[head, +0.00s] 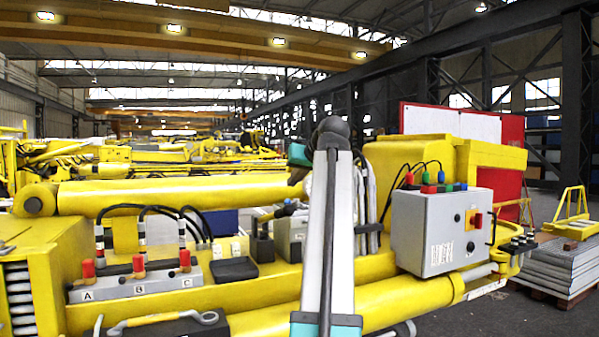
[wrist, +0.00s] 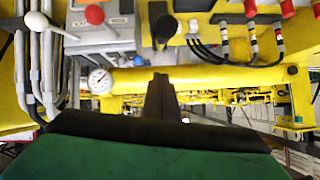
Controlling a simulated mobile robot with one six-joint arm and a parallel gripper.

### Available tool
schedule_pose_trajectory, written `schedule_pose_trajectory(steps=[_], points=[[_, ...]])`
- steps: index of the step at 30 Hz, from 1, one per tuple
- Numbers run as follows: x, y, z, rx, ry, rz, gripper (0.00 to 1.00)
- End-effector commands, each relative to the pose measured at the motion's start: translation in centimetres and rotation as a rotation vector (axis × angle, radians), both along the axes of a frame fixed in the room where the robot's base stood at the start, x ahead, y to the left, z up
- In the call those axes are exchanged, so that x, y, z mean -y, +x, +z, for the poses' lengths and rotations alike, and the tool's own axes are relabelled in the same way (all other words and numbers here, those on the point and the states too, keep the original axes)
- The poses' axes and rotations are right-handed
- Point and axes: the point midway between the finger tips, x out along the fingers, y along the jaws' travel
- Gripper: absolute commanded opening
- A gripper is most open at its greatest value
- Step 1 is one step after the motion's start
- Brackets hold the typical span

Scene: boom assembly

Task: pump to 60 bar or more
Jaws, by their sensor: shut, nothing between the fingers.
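In the wrist view my gripper (wrist: 160,80) is shut and empty, its dark fingertips in front of the yellow cylinder (wrist: 215,77). A black upright handle (wrist: 165,28) stands just beyond the fingertips, apart from them as far as I can tell. A round white gauge (wrist: 100,81) is left of the fingers; its reading is too small to make out. A grey block (wrist: 108,35) with a red ball knob (wrist: 95,14) lies above the gauge. A lever with a pale ball (wrist: 37,21) is at the far left. In the head view my arm hides part of this area.
In the head view a valve block (head: 140,283) with red-capped levers marked A, B and C is at the left. A grey control box (head: 430,235) with a red-and-yellow switch (head: 474,220) is at the right. Black hoses (head: 165,212) arch behind the valve block.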

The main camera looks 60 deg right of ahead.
Motion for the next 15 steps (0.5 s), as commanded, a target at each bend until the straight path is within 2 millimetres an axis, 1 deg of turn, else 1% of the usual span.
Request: schedule_pose_trajectory(steps=[3, 11, 15], points=[[0.7, 1.2, -0.7, -0.002, 0.002, 0.001, 0.0], [2.3, 3.6, -2.5, -0.001, 0.002, 0.001, 0.0], [1.7, 3.3, -3.5, -0.001, 0.001, 0.0, 0.0]])
